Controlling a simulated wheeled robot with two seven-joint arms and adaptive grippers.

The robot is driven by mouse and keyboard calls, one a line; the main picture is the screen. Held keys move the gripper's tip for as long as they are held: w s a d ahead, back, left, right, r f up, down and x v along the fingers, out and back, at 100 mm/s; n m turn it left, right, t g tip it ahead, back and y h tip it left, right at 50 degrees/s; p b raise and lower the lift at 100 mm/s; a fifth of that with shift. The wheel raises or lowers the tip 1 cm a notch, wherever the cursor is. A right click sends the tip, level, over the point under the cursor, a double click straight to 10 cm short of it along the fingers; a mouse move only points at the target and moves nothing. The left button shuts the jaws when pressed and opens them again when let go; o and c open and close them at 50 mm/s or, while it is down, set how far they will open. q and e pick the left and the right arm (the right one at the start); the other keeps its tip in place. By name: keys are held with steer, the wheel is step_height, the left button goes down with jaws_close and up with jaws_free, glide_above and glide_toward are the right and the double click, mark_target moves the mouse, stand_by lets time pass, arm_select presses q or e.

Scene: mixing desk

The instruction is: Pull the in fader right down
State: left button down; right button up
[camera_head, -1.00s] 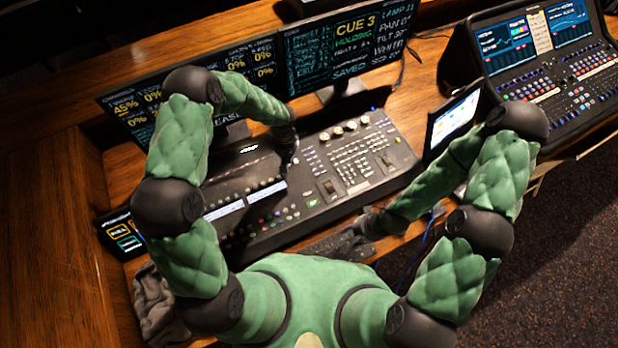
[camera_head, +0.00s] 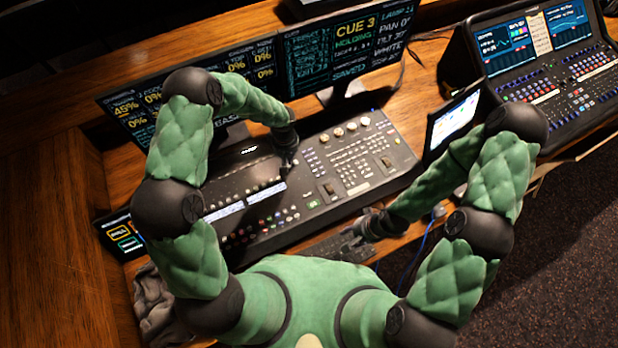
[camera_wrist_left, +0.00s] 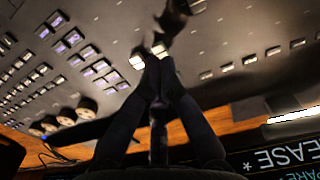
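The lighting console (camera_head: 400,150) lies on the desk. Two fader slots with dark caps show on it, one left of centre (camera_head: 329,187) and one further right (camera_head: 386,160). Their labels are too small to read, so I cannot tell which is the in fader. My left gripper (camera_head: 287,162) points down over the console's upper middle, left of both slots. In the left wrist view its fingertips (camera_wrist_left: 160,62) are together with nothing visible between them, close to small lit buttons. My right gripper (camera_head: 354,238) is low by the console's front edge, over the keyboard; its fingers are too small to judge.
Monitors (camera_head: 330,50) stand behind the console. A small tilted touchscreen (camera_head: 453,120) stands at its right end, with a second console (camera_head: 560,80) beyond. A keyboard (camera_head: 330,245) lies in front. A grey cloth (camera_head: 150,300) lies at the lower left.

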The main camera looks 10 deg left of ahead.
mark_target(291, 173)
arm_select(q)
steer(key=shift+f, duration=0.1)
arm_select(e)
steer(key=shift+f, duration=0.1)
arm_select(q)
steer(key=shift+f+b, duration=0.45)
steer(key=shift+b, duration=0.35)
arm_select(e)
steer(key=shift+f, duration=0.7)
arm_select(q)
steer(key=shift+f+b, duration=0.55)
steer(key=shift+b, duration=0.15)
arm_select(e)
steer(key=shift+f, duration=0.7)
arm_select(q)
steer(key=shift+s+d, duration=0.1)
steer(key=shift+s, duration=0.05)
arm_select(e)
steer(key=shift+f, duration=0.1)
arm_select(q)
steer(key=shift+s+d+b, duration=0.6)
steer(key=shift+s, duration=0.3)
arm_select(e)
steer(key=shift+f, duration=0.45)
steer(key=shift+s+f, duration=0.15)
